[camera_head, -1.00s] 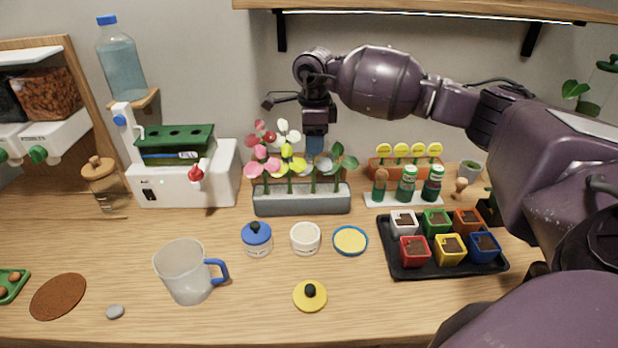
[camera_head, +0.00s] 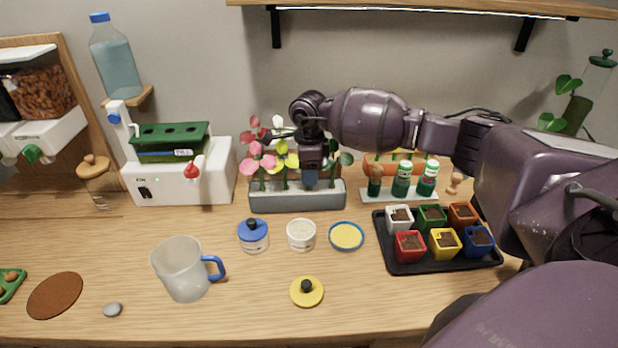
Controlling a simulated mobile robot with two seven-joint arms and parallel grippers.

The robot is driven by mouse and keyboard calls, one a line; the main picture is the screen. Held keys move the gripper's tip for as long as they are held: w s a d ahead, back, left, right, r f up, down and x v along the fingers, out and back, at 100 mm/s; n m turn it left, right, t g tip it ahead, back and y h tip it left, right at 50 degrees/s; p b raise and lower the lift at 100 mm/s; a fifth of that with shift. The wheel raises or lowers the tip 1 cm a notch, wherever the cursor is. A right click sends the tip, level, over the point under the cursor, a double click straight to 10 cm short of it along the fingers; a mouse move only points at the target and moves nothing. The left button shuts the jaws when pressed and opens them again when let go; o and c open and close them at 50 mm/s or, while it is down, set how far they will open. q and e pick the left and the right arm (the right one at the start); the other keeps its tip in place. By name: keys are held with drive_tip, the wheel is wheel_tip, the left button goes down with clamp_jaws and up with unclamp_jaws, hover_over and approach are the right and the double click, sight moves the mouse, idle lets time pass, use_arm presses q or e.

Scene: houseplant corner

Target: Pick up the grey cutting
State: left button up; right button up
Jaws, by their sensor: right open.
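A long grey planter (camera_head: 297,199) stands at the back middle of the table with several cuttings in it. Red-and-pink and yellow ones show at its left and middle. At its right end, a cutting with grey-green leaves (camera_head: 346,158) looks like the grey cutting, though its colour is hard to tell. My right gripper (camera_head: 311,178) points down over the right half of the planter, just left of those leaves, and hides part of the cuttings. It is open; I cannot tell whether its fingers are around a stem. My left gripper is not in view.
A black tray of coloured pots (camera_head: 432,262) is at right. A clear mug (camera_head: 182,272) and yellow lid (camera_head: 307,292) are nearer. A shelf (camera_head: 430,8) hangs above.

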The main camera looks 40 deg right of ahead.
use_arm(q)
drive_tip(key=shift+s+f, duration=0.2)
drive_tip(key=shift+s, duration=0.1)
use_arm(e)
clamp_jaws()
